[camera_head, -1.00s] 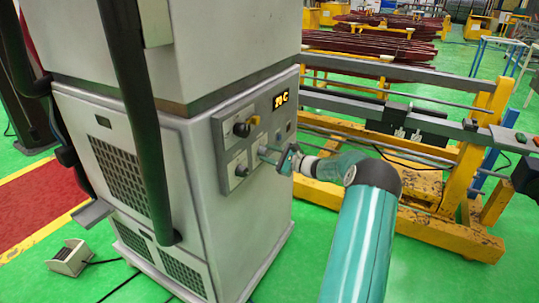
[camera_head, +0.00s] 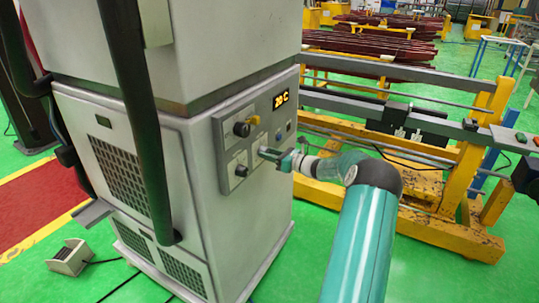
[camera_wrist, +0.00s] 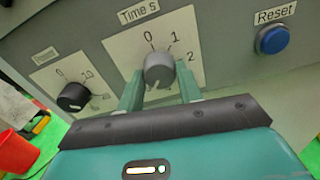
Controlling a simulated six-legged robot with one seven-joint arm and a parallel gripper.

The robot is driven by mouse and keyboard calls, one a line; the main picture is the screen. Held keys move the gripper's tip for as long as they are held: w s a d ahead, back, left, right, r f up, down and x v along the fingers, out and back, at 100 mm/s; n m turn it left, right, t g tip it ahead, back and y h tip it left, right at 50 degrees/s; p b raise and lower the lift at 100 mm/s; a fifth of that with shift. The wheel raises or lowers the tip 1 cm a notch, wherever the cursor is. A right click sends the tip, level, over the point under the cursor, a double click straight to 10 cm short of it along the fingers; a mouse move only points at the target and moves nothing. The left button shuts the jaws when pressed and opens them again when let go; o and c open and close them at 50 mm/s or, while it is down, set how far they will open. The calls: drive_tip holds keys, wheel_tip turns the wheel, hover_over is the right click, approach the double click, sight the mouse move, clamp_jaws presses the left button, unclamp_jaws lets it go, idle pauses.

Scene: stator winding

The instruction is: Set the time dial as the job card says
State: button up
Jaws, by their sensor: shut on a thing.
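The time dial (camera_wrist: 159,70) is a round grey knob on a white plate marked "Time s" with 0, 1 and 2, seen in the wrist view. My gripper (camera_wrist: 160,80) has one green finger on each side of the knob and is shut on it. In the head view my gripper (camera_head: 277,156) reaches the control panel from the right and hides most of the dial. A pale line shows on the knob's lower face, but its exact setting is unclear. No readable job card is in view.
The grey cabinet's panel has a black upper knob (camera_head: 242,129), a lower knob (camera_head: 241,170) and a lit display (camera_head: 280,100). A blue Reset button (camera_wrist: 273,39) is right of the dial. Another black knob (camera_wrist: 73,97) is left. A yellow frame (camera_head: 440,180) stands close behind my arm.

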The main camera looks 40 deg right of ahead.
idle(0.4)
drive_tip(key=o, duration=1)
drive_tip(key=v, duration=1.3)
drive_tip(key=shift+s+d, duration=0.1)
drive_tip(key=shift+s, duration=0.3)
